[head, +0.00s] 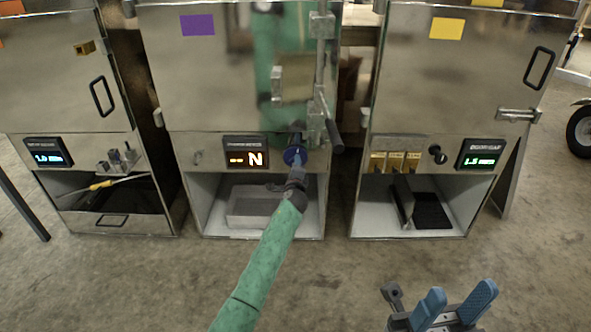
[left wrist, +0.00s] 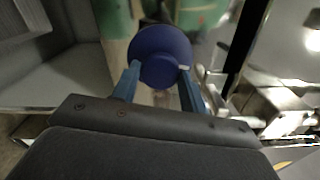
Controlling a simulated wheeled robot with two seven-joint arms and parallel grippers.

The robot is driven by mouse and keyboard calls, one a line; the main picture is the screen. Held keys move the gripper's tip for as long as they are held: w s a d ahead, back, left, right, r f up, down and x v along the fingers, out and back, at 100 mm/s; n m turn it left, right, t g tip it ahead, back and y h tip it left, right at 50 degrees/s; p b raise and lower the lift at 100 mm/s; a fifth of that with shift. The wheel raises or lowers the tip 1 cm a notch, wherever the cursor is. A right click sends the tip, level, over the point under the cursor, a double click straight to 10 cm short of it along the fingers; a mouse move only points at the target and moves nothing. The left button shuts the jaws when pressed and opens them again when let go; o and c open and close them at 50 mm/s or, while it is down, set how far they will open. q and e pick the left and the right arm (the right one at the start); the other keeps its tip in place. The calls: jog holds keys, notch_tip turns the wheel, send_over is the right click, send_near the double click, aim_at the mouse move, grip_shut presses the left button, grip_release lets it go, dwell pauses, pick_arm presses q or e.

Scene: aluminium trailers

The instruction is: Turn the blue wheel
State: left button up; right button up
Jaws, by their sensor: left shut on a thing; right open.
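The blue wheel (head: 294,156) is mounted on the front panel of the middle metal cabinet, right of a display reading "-- N" (head: 246,152). My left arm reaches up to it, and my left gripper (head: 296,166) is at the wheel, partly hiding it. In the left wrist view the wheel (left wrist: 160,52) is a round blue disc with a hub, and the blue fingers of my left gripper (left wrist: 158,82) are closed on either side of the hub. My right gripper (head: 457,304) is open and empty, low at the right, well away from the cabinets.
A lever handle (head: 332,130) juts out just right of the wheel. Below it an open bay holds a grey tray (head: 258,207). The left cabinet (head: 50,75) and right cabinet (head: 470,75) stand at either side. The concrete floor in front is clear.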

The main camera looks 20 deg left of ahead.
pick_arm(q)
jog(key=shift+a+n, duration=0.1)
jog(key=shift+n, duration=0.3)
jog(key=shift+f, duration=0.1)
jog(key=o, duration=1)
jog(key=p+v, duration=0.1)
jog(key=v, duration=0.6)
jog(key=shift+s, duration=0.4)
